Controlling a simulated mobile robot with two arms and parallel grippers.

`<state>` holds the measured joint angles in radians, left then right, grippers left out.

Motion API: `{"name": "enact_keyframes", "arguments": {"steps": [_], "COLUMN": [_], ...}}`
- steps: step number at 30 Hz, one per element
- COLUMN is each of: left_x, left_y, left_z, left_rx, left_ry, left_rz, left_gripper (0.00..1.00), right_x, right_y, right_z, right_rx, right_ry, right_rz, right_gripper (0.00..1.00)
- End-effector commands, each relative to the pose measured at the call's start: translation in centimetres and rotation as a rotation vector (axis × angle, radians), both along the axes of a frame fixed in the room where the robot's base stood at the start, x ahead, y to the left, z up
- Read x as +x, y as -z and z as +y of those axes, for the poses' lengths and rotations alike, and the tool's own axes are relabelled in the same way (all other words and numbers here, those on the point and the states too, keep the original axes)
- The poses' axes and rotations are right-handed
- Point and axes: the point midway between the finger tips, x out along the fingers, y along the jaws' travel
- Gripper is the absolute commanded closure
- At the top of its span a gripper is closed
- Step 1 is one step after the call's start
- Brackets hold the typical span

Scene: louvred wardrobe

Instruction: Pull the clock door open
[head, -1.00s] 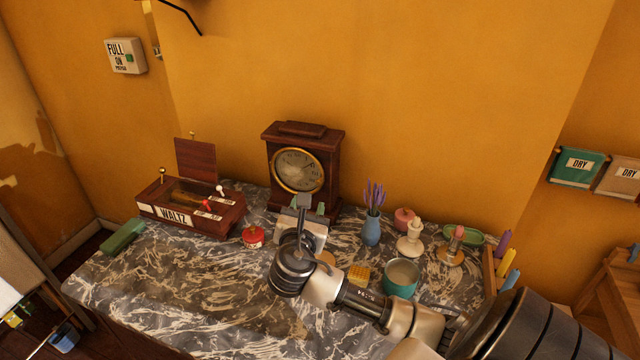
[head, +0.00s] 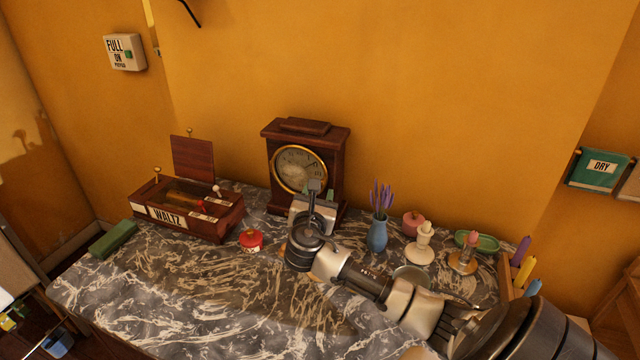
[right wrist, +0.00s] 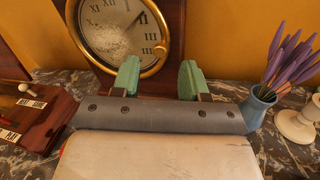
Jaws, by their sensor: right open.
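The wooden mantel clock (head: 332,165) stands upright on the marble counter against the yellow wall. Its round glass door with a brass rim (head: 299,169) faces me and looks shut. In the right wrist view the door (right wrist: 122,32) has a small brass knob (right wrist: 161,49) at its lower right. My right gripper (right wrist: 158,80) is open and empty, its green fingers in front of and just below the door, with the knob above the gap between them. In the head view my right arm hides the lower clock front. My left gripper is not in view.
A music box labelled WALTZ (head: 188,217) stands left of the clock, and a red pot (head: 251,240) sits in front. To the right are a blue vase with lavender (head: 377,234), a candle holder (head: 420,245) and a green dish (head: 487,243). The front-left counter (head: 170,300) is clear.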

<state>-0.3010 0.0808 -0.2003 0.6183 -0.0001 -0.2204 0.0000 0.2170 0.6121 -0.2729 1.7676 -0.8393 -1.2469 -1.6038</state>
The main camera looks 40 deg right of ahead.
Motion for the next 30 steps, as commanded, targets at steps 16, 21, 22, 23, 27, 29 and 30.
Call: {"name": "enact_keyframes", "arguments": {"steps": [16,21,22,23,27,29,30], "left_x": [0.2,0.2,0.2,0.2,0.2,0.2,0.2], "left_y": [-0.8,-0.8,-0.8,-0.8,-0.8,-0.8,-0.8], "left_z": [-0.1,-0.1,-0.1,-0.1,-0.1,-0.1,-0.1], "left_rx": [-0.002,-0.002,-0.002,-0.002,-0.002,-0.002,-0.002], "left_ry": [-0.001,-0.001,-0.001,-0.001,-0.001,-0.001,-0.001], "left_rz": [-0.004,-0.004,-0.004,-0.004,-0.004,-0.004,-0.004], "left_gripper": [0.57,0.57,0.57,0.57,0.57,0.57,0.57], "right_x": [2.2,2.2,2.2,2.2,2.2,2.2,2.2], "right_y": [0.0,0.0,0.0,0.0,0.0,0.0,0.0], "right_z": [-2.8,-2.8,-2.8,-2.8,-2.8,-2.8,-2.8], "right_rx": [0.001,0.001,0.001,0.001,0.001,0.001,0.001], "right_ry": [0.000,0.000,0.000,0.000,0.000,0.000,0.000], "right_rz": [-0.001,-0.001,-0.001,-0.001,-0.001,-0.001,-0.001], "right_gripper": [0.56,0.73,0.77,0.82,1.00,1.00,1.00]}}
